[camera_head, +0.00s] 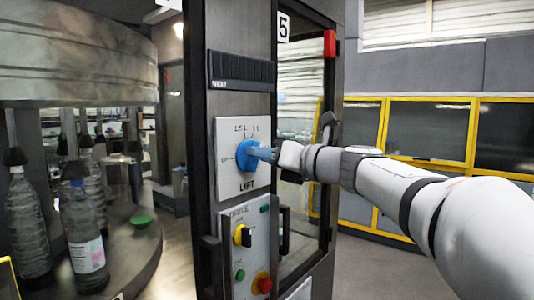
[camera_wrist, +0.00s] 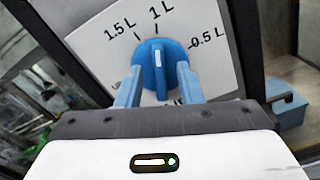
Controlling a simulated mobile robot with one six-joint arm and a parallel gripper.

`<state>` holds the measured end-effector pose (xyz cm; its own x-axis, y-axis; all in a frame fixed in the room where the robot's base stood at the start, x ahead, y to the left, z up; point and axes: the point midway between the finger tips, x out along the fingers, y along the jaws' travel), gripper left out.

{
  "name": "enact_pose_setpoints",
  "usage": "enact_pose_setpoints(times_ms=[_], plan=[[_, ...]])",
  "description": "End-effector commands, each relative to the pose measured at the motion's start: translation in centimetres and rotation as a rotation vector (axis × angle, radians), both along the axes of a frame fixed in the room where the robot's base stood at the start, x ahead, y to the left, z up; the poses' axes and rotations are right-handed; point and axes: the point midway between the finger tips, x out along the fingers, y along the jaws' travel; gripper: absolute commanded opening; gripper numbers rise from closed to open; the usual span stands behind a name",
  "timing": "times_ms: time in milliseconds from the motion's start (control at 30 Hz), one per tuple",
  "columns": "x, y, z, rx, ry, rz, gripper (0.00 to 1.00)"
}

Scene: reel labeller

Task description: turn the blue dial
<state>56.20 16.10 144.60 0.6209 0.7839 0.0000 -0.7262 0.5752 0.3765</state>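The blue dial (camera_head: 247,156) is on a white plate (camera_head: 228,184) marked LIFT, on the dark machine post. In the wrist view the dial (camera_wrist: 158,68) has a raised bar with a white mark, which points up, close to the 1 L tick. Labels 1.5 L, 1 L and 0.5 L show around it; a lower label is partly hidden. My gripper (camera_head: 266,154) reaches in from the right at the dial. In the wrist view my gripper (camera_wrist: 158,80) has its light blue fingers apart, one on each side of the bar. Whether they touch the dial's rim is unclear.
Below the plate is a panel with a yellow-and-black switch (camera_head: 243,235), a green button (camera_head: 240,274) and a red knob (camera_head: 262,283). A dark handle (camera_head: 328,127) sticks out at right. Bottles (camera_head: 82,240) stand on a round table at left.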

Motion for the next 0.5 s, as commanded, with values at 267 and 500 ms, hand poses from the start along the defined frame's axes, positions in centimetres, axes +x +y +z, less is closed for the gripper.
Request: enact_pose_setpoints(times_ms=[267,500], plan=[[0.27,0.52,0.01,-0.001,-0.001,0.002,0.34],[0.25,0.52,0.0,-0.001,-0.001,0.002,0.2]])
